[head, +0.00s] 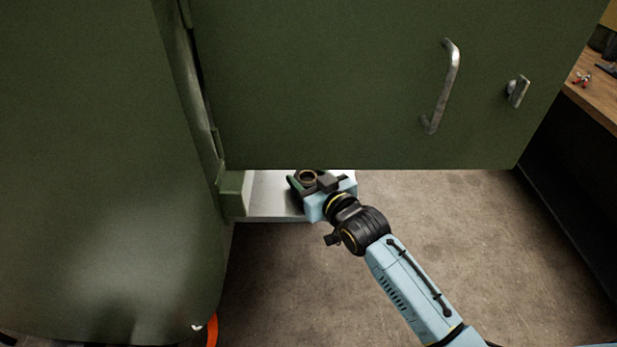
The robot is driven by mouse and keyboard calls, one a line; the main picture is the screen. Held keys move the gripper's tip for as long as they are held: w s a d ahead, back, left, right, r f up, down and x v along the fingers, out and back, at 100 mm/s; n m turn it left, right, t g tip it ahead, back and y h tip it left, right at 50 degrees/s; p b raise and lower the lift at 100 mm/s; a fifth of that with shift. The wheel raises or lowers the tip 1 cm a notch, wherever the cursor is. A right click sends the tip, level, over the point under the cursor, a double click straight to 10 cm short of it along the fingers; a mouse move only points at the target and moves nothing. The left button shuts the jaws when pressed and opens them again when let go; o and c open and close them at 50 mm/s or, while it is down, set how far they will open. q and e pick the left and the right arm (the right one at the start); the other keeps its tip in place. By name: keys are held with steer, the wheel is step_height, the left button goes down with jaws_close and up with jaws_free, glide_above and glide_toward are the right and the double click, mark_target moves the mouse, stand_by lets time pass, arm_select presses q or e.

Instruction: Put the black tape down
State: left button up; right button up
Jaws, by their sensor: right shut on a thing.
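My right gripper (306,184) reaches in from the lower right, under the bottom edge of a green door. It is shut on the black tape (308,177), a small dark roll with a tan inner ring. The tape is over or on a pale grey ledge (268,195); I cannot tell whether it touches the ledge. The fingers partly hide the roll. My left gripper is not in view.
The green door (330,90) with a metal handle (446,85) and latch (517,91) hangs close above the gripper. A green panel (95,170) stands at the left. A wooden workbench (598,88) is at the right. The concrete floor (480,240) is clear.

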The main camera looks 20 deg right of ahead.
steer(key=shift+f, duration=0.15)
steer(key=o, duration=1)
steer(key=shift+s+d, duration=0.1)
steer(key=shift+s, duration=0.1)
steer(key=p+v, duration=0.1)
steer(key=v, duration=1)
steer(key=shift+s+r, duration=0.2)
steer(key=shift+s, duration=0.1)
